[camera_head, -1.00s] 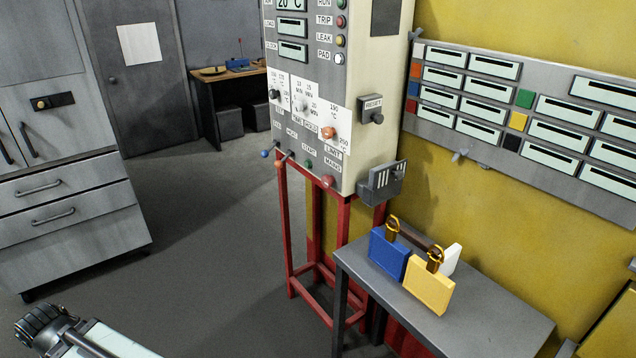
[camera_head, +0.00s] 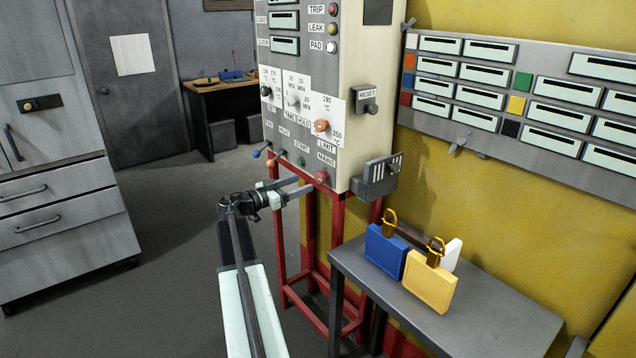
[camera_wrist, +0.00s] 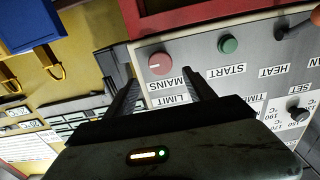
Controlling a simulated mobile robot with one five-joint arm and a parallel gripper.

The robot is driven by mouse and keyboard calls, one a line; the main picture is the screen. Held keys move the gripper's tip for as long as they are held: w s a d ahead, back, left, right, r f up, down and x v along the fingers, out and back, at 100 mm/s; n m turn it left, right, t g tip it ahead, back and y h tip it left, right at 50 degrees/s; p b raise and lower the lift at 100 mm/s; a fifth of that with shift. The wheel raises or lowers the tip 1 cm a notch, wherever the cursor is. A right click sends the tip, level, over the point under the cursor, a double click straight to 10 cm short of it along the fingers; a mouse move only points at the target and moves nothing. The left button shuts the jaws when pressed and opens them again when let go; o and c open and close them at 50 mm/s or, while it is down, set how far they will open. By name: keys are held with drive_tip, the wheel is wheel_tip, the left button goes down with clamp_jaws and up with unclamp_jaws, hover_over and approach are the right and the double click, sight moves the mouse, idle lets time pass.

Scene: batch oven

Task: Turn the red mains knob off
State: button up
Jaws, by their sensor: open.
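The red mains knob (camera_head: 321,177) sits at the bottom right of the control panel, under the word MAINS. In the wrist view the round red knob (camera_wrist: 160,63) shows upside down, ahead of the fingertips and roughly in line with the gap between them. My gripper (camera_head: 305,186) is open and empty, reaching in from the left at about the knob's height. Its two fingers also show in the wrist view (camera_wrist: 160,80), pointing toward the panel. The fingers are apart from each other, and I cannot tell whether either touches the panel.
A green START button (camera_wrist: 228,44) is beside the knob. An orange limit knob (camera_head: 321,126) is above it, and a grey slotted bracket (camera_head: 377,180) juts out at right. A red stand (camera_head: 309,265) is below. A grey table (camera_head: 470,315) holds blue and yellow padlock-like blocks.

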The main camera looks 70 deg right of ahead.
sight(318, 177)
drive_tip(key=x, duration=0.7)
drive_tip(key=shift+s+d, duration=0.1)
drive_tip(key=shift+d, duration=0.15)
drive_tip(key=shift+c, duration=0.3)
